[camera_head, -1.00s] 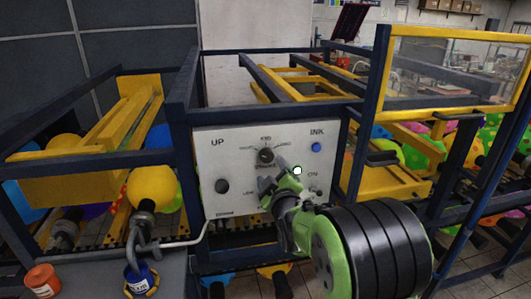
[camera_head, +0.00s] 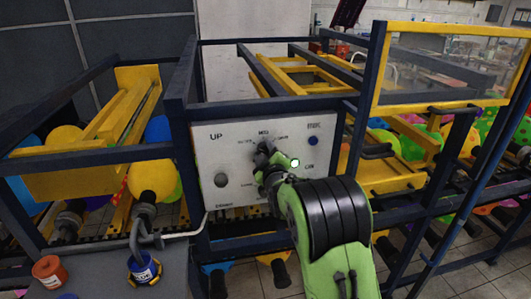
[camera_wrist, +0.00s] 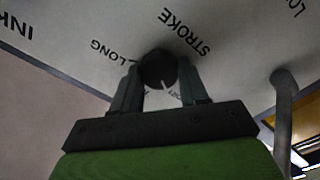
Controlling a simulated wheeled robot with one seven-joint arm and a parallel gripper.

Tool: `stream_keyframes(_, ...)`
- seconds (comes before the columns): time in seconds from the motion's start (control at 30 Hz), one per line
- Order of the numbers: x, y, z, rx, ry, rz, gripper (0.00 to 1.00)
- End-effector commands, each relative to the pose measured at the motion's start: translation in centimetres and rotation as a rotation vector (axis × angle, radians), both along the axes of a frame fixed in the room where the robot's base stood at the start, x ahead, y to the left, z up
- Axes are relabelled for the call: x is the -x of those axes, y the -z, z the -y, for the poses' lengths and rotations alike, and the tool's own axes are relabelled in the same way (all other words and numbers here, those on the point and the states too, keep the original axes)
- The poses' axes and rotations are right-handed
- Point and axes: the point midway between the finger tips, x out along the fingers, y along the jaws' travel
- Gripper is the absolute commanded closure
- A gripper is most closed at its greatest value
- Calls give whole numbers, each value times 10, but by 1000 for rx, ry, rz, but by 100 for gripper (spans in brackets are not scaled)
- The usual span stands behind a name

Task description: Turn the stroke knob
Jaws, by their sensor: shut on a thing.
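The stroke knob (camera_wrist: 157,66) is a dark round knob on the white control panel (camera_head: 225,155). The wrist view shows it beside the printed words STROKE and LONG. My gripper (camera_wrist: 158,84) has one finger on each side of the knob and is shut on it. A pale pointer mark shows on the knob's lower edge. In the head view my gripper (camera_head: 266,157) is at the panel's upper middle and covers most of the knob. Part of the lettering around the knob is hidden by my fingers.
A dark round control (camera_head: 221,180) sits lower left on the panel, and a blue button (camera_head: 313,141) sits upper right. Dark blue frame bars surround the panel. A grey table with a blue pot (camera_head: 145,270) and an orange pot (camera_head: 50,269) stands at lower left.

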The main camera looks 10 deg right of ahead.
Motion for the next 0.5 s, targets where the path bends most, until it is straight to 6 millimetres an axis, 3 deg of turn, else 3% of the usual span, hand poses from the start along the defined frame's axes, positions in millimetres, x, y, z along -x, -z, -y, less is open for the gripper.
stream_keyframes(0.5,0,3,1,-135,1,7,87)
